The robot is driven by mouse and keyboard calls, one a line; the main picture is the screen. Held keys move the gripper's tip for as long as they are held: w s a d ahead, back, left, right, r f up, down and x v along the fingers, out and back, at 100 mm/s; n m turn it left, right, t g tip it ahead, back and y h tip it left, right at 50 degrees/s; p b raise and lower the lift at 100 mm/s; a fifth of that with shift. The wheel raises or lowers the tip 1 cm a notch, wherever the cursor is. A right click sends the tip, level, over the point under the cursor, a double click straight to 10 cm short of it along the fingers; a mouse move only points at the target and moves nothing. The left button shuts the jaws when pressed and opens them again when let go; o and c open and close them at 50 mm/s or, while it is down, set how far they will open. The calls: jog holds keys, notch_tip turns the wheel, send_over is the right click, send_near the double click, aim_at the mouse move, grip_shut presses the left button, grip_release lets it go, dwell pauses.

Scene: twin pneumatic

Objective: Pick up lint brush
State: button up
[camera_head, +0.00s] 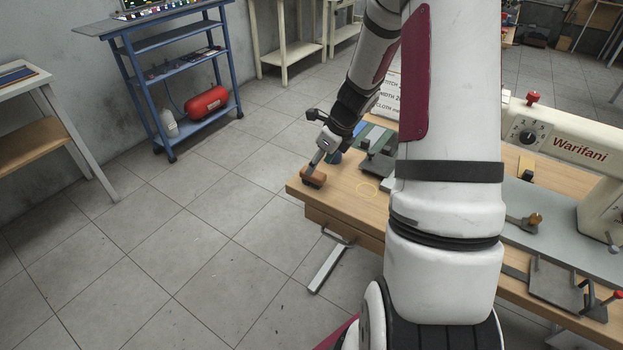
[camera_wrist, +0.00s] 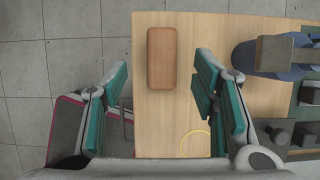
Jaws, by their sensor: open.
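The lint brush, a brown wooden block (camera_head: 312,180), lies at the near left corner of the wooden table (camera_head: 345,205). In the wrist view the brush (camera_wrist: 173,58) shows its plain brown top, long side running away from me. My gripper (camera_head: 318,160) is just above the brush in the head view. In the wrist view my gripper (camera_wrist: 162,85) is open, with its teal-padded fingers wide apart and the brush between and beyond them. The brush sits nearer the right finger in the picture. Any bristles are hidden underneath.
A yellow ring (camera_wrist: 194,144) lies on the table near the right finger. A blue object with a grey block (camera_wrist: 280,55) stands to the right. A cream sewing machine (camera_head: 570,140) stands farther right. Left of the table edge is open floor (camera_head: 180,240).

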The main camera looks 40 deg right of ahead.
aim_at(313, 178)
jog(key=shift+x, duration=3)
jog(key=shift+s+d, duration=0.1)
jog(key=shift+d, duration=0.05)
grip_shut()
